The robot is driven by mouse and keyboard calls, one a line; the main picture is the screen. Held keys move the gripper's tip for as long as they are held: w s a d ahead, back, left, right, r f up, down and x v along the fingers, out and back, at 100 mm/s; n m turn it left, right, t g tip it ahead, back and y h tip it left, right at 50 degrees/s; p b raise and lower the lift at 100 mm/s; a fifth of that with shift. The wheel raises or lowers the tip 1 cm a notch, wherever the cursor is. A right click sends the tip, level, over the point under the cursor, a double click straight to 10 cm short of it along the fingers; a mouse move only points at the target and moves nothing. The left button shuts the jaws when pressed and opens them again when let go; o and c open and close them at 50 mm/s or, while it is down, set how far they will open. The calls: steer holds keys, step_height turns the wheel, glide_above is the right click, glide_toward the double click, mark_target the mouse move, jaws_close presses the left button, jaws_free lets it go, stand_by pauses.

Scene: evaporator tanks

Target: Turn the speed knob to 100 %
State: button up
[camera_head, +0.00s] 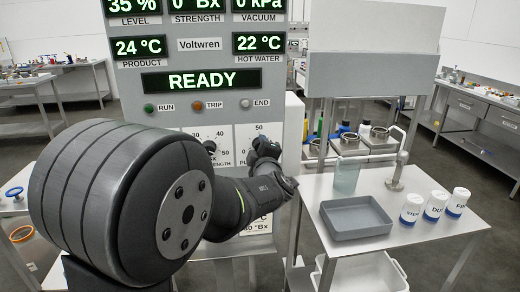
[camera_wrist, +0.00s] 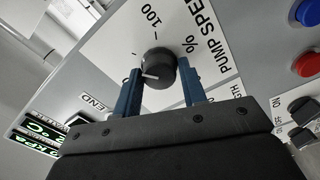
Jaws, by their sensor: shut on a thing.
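The speed knob (camera_wrist: 158,62) is a round black knob on a white dial plate marked PUMP SPEED, seen close in the wrist view. A short white pointer line on it points towards the lower left of that view, away from the printed 100 (camera_wrist: 151,17). My gripper (camera_wrist: 161,70) has one blue finger on each side of the knob and is shut on it. In the head view my gripper (camera_head: 264,150) is at the panel's right-hand dial, below a printed 50, and hides the knob there.
The grey panel (camera_head: 212,97) shows READY above RUN, TRIP and END lamps. Another knob (camera_head: 210,147) is left of my gripper. Blue and red buttons (camera_wrist: 306,64) are on the panel. A table (camera_head: 330,262) at right holds a grey tray (camera_head: 355,220), a beaker and white jars.

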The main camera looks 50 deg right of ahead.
steer(key=m, duration=1.3)
steer(key=shift+s+d+m, duration=0.1)
steer(key=shift+m, duration=0.3)
steer(key=o, duration=1)
steer(key=shift+s, duration=0.1)
steer(key=v, duration=1.7)
steer(key=shift+r, duration=0.15)
steer(key=x, duration=1.7)
